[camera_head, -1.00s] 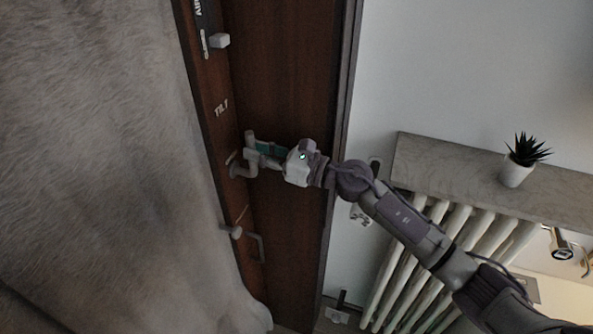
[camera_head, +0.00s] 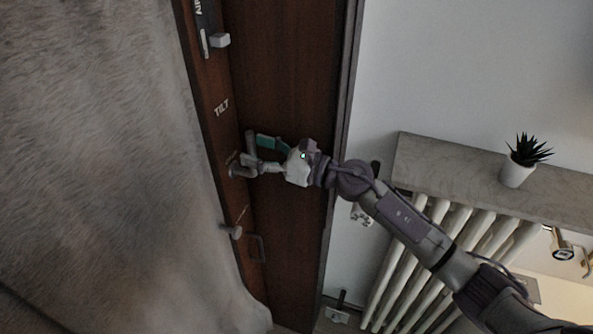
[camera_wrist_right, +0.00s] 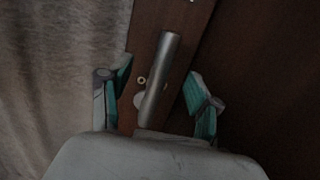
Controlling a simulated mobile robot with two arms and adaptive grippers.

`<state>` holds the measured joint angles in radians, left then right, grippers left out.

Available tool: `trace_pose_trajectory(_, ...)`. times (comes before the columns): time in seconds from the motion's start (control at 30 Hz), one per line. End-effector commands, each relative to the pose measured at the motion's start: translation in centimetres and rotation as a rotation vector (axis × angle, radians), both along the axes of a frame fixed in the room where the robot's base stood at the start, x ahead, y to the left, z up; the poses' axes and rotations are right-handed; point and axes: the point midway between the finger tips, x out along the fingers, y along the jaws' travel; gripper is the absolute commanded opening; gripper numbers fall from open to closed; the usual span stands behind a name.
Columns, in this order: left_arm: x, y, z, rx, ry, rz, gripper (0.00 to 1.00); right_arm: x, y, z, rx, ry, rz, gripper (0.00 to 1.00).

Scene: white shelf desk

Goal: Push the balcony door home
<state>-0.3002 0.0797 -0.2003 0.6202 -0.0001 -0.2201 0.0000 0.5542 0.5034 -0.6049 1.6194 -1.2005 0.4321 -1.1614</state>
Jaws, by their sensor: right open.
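My right gripper (camera_head: 262,154) is open at the handle. In the wrist view, its teal-padded fingers stand apart, one on each side of the handle, with visible gaps. Whether the door is fully closed cannot be told. My left gripper is not in view.
A grey furry-looking curtain (camera_head: 100,150) covers the left side, close beside the door strip. A white radiator (camera_head: 415,270) under a grey sill (camera_head: 450,165) with a potted plant (camera_head: 517,168) stands at the right. A second knob (camera_head: 232,231) sits lower on the strip.

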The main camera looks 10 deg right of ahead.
Motion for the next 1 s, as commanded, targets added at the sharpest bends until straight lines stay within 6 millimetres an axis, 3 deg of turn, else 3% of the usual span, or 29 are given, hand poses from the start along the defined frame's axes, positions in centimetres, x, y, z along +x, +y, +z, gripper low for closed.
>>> trace_pose_trajectory(1.0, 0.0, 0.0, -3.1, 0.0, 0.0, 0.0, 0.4, -4.3, -6.3, -0.8, -0.002, 0.0, 0.0, 0.62)
